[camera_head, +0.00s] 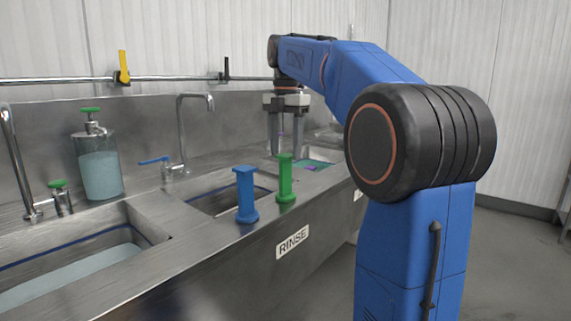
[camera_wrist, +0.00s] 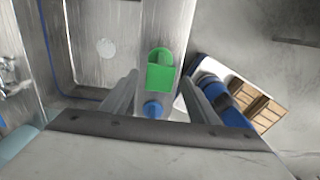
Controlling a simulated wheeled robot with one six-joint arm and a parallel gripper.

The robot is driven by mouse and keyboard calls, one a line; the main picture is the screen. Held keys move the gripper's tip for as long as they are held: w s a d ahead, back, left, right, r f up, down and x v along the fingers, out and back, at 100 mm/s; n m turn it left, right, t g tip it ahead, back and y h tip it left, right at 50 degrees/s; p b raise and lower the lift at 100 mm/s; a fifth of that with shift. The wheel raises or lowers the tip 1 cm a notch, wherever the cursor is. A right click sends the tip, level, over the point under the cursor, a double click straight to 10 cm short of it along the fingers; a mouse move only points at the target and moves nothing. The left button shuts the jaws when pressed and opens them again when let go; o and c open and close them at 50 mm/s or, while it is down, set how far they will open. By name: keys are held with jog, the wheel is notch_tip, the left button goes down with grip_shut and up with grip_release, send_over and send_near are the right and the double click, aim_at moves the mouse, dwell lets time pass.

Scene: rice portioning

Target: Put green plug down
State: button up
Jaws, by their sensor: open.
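The green plug (camera_head: 286,180) stands upright on the steel counter near its front edge, beside the RINSE label. The blue plug (camera_head: 245,196) stands upright to its left, apart from it. My gripper (camera_head: 287,148) is open, pointing down, with its fingers above and behind the green plug in the head view. In the wrist view my gripper (camera_wrist: 160,80) shows its two fingers apart with nothing clamped. The green plug (camera_wrist: 160,75) shows from above between and beyond them, and the blue plug (camera_wrist: 152,109) is nearer the gripper's base. The exact finger height over the green plug is unclear.
Sink basins (camera_head: 216,201) lie behind the plugs, with a tap (camera_head: 181,130) at the back. A soap dispenser (camera_head: 100,172) stands at the left. A RINSE label (camera_head: 292,242) is on the counter front. A teal item (camera_head: 316,163) lies farther along the counter.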

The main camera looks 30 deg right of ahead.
jog(key=shift+r, duration=2.55)
